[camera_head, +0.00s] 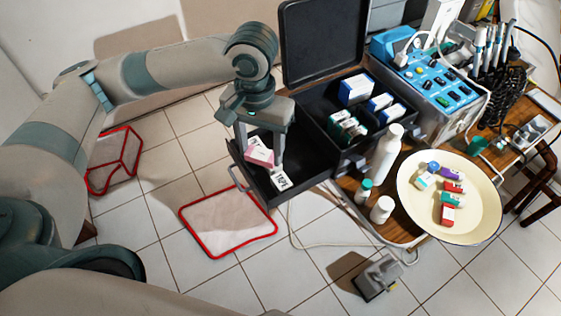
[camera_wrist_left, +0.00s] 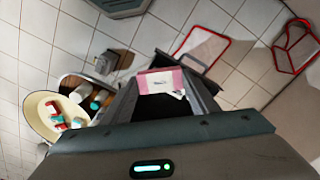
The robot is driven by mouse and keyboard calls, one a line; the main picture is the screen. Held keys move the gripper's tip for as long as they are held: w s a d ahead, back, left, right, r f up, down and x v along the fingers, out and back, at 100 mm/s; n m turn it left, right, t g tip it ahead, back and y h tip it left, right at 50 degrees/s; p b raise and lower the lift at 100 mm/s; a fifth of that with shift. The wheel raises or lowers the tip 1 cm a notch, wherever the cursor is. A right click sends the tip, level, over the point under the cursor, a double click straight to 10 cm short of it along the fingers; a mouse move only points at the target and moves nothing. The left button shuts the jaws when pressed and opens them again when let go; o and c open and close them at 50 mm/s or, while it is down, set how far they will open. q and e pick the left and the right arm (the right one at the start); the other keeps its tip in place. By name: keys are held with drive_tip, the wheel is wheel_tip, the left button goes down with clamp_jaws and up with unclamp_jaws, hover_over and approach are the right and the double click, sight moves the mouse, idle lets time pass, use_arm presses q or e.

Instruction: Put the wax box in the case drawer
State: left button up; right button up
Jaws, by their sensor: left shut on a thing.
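The pink-and-white wax box (camera_head: 259,157) is held between the fingers of my left gripper (camera_head: 262,160), which is shut on it. The box is tilted and over the pulled-out black case drawer (camera_head: 308,172); I cannot tell whether it touches the drawer floor. In the left wrist view the wax box (camera_wrist_left: 160,82) shows between the fingers, with the dark drawer below it. A small white box (camera_head: 281,180) with dark lettering lies in the drawer beside the gripper. My right gripper is not in view.
The open black case (camera_head: 323,47) holds several small boxes. White bottles (camera_head: 386,153) stand close to the drawer's right. A cream dish (camera_head: 480,215) with small coloured items and a blue device (camera_head: 430,75) are farther right. Red-edged pieces (camera_head: 228,222) lie on the tiled floor.

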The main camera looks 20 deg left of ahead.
use_arm(q)
drive_tip(key=w+d+f+m+p, duration=0.1)
drive_tip(key=w+d+m, duration=0.1)
drive_tip(key=w, duration=0.6)
drive_tip(key=w+d+f+m+p, duration=0.1)
drive_tip(key=w+m, duration=0.1)
drive_tip(key=w, duration=0.6)
drive_tip(key=w+a+f+m+p, duration=0.1)
drive_tip(key=w+f, duration=0.4)
drive_tip(key=f, duration=0.7)
drive_tip(key=a+m, duration=0.1)
drive_tip(key=m, duration=0.1)
drive_tip(key=shift+m, duration=0.3)
wheel_tip(320, 180, down, 5)
drive_tip(key=shift+s+r+p, duration=0.1)
drive_tip(key=shift+r+p, duration=0.05)
drive_tip(key=shift+p, duration=0.6)
drive_tip(key=shift+f, duration=0.6)
